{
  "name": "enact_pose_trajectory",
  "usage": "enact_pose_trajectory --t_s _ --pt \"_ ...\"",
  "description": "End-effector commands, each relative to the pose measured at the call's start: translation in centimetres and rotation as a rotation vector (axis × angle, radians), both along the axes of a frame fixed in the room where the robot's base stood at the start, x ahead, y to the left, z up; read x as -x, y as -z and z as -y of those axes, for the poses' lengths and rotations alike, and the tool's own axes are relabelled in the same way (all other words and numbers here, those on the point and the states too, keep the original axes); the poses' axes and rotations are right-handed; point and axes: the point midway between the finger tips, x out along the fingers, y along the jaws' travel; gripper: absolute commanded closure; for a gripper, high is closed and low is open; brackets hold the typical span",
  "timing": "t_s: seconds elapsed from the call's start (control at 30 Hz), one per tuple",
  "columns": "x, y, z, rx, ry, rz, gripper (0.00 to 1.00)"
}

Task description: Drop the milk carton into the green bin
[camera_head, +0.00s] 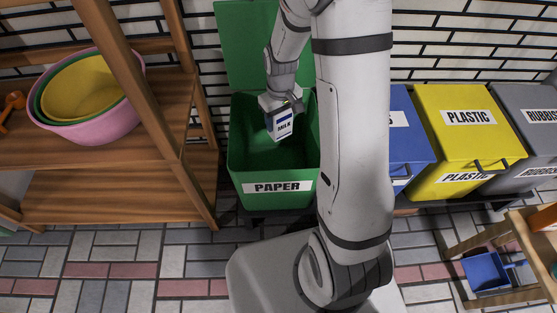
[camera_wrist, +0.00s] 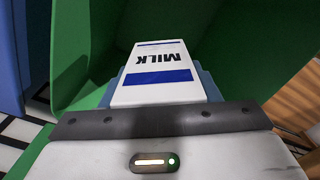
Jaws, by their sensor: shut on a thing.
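The milk carton (camera_head: 284,125) is white with a blue band and the word MILK. My gripper (camera_head: 277,118) is shut on it and holds it tilted over the open mouth of the green bin. The carton (camera_wrist: 157,72) also fills the middle of the wrist view, with the blue-grey fingers beside it. The green bin (camera_head: 240,158) has a PAPER label on its front, and its lid (camera_head: 240,45) stands open against the wall. The inside of the bin that shows in the head view looks empty. My arm hides the bin's right edge.
A blue bin (camera_head: 411,150), a closed yellow PLASTIC bin (camera_head: 450,135) and a grey bin (camera_head: 520,130) stand in a row to the right. A wooden shelf (camera_head: 110,190) with nested bowls (camera_head: 85,98) stands close on the left. A blue dustpan (camera_head: 485,270) is at lower right.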

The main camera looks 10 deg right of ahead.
Motion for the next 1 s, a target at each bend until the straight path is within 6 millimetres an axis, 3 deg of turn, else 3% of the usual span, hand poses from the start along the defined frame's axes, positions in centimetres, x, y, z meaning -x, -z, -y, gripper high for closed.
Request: enact_pose_trajectory --t_s 0.23,0.27,0.57,0.83,1.0 --pt "0.0 0.1 0.0 0.000 0.001 0.000 0.66" --pt "0.0 0.1 0.0 0.000 0.001 0.000 0.44" --pt "0.0 0.1 0.1 0.000 0.002 0.000 0.19" --pt "0.0 -0.2 0.1 0.000 0.002 0.000 0.19" --pt "-0.1 -2.6 0.1 0.000 0.002 0.003 0.19"
